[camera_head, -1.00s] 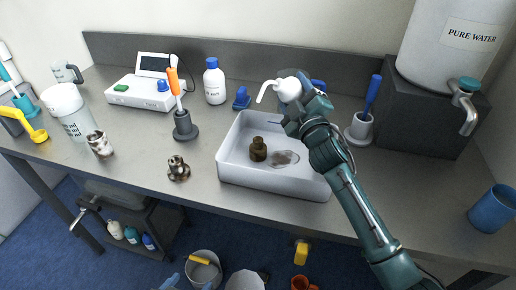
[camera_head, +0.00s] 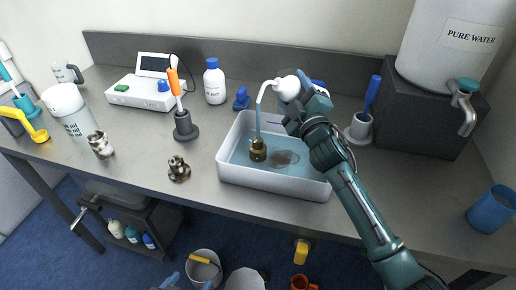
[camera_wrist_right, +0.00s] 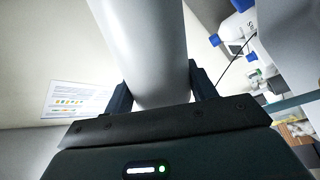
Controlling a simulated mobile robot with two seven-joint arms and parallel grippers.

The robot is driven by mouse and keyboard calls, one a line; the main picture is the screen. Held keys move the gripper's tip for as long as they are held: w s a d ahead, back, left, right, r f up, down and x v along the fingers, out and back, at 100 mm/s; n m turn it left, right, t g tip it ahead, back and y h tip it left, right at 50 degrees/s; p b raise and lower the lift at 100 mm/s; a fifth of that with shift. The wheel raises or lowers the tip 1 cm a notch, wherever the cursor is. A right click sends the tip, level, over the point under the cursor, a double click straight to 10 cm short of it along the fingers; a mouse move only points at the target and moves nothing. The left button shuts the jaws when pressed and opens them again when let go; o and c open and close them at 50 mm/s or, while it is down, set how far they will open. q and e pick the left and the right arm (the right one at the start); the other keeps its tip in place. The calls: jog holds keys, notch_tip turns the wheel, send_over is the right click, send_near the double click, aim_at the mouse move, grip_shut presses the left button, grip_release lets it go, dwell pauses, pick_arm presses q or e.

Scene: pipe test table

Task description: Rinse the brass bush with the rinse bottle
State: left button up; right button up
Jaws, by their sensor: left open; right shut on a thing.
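The brass bush (camera_head: 258,151) stands in the white tray (camera_head: 272,184), left of a dark oval patch. My right gripper (camera_head: 302,108) is shut on the white rinse bottle (camera_head: 287,87) and holds it above the tray's back right part. The bottle's white body (camera_wrist_right: 148,45) fills the space between the fingers in the right wrist view. Its bent nozzle points left and down, and a thin blue stream falls from its tip onto the bush. Bluish liquid covers the tray floor. My left gripper is not in view.
Two dirty metal fittings, one upright (camera_head: 179,168) and one further left (camera_head: 100,144), stand outside the tray. An orange-handled brush stands in a holder (camera_head: 186,130). A blue-handled brush holder (camera_head: 359,130) stands close right of my arm.

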dwell(0.4)
jog(key=shift+f+m+b, duration=0.4)
jog(key=shift+f+m, duration=0.3)
jog(key=shift+m, duration=0.1)
jog(key=shift+f+m+h, duration=0.3)
jog(key=shift+m, duration=0.3)
jog(key=shift+r, duration=0.15)
